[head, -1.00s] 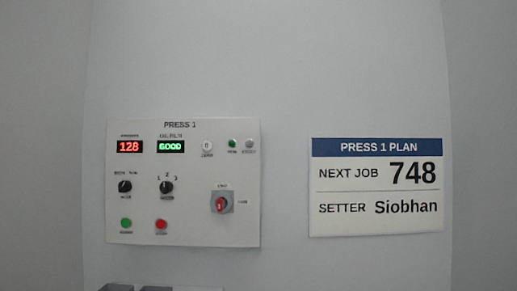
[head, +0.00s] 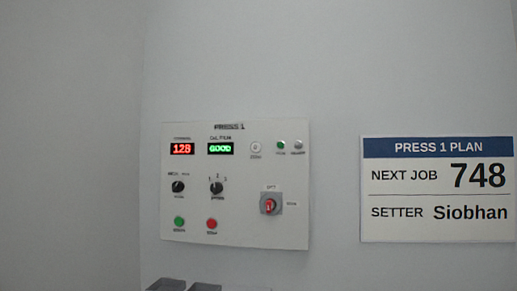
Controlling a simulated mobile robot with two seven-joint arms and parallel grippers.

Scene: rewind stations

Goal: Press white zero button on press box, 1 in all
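The press box (head: 236,235), labelled PRESS 1, is a white panel on the wall, left of centre in the head view. Its small white zero button (head: 256,147) sits in the top row, right of the green display (head: 221,148), which reads GOOD. A red display (head: 182,149) at the top left reads 128.
Two black knobs (head: 178,187) (head: 216,188), a green button (head: 179,222), a red button (head: 211,224) and a red rotary switch (head: 269,206) share the panel. A PRESS 1 PLAN sign (head: 437,189) hangs to the right. Grey objects (head: 204,287) show at the bottom edge.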

